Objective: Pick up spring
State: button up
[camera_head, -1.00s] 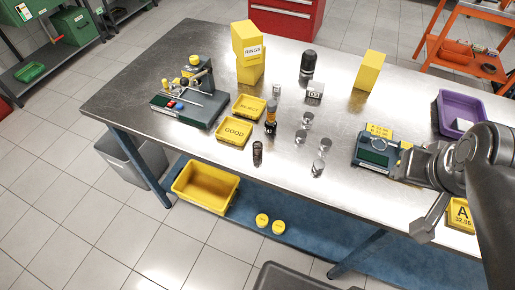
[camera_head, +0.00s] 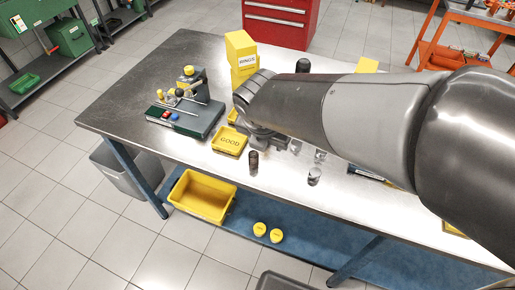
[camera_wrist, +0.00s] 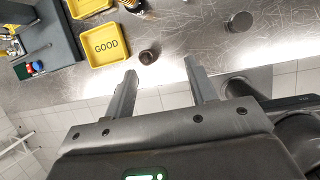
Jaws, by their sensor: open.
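The spring (camera_head: 253,162) is a small dark upright coil near the front edge of the steel table, just right of the yellow GOOD tray. In the wrist view the spring (camera_wrist: 148,57) is seen from above as a dark ring, a little beyond and between the fingertips. My gripper (camera_wrist: 160,68) is open and empty, with its two fingers apart. In the head view my arm covers most of the gripper, which hangs over the table just behind and above the spring. I cannot tell the exact height gap.
The GOOD tray (camera_head: 229,141) stands left of the spring. A fixture on a dark base (camera_head: 186,118) stands farther left. A RINGS box (camera_head: 241,52) is at the back. The table's front edge is close.

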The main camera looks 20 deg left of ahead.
aim_at(254, 159)
jog(key=a+f+n, duration=0.1)
jog(key=f, duration=0.1)
jog(key=a+f+n, duration=0.1)
jog(key=f, duration=0.1)
jog(key=a+f+n, duration=0.1)
jog(key=a+f, duration=0.1)
jog(key=shift+w+n, duration=0.2)
jog(key=shift+n, duration=0.1)
jog(key=shift+x, duration=2.95)
jog(key=shift+s+d, duration=0.15)
jog(key=shift+s, duration=0.05)
jog(key=c, duration=1.1)
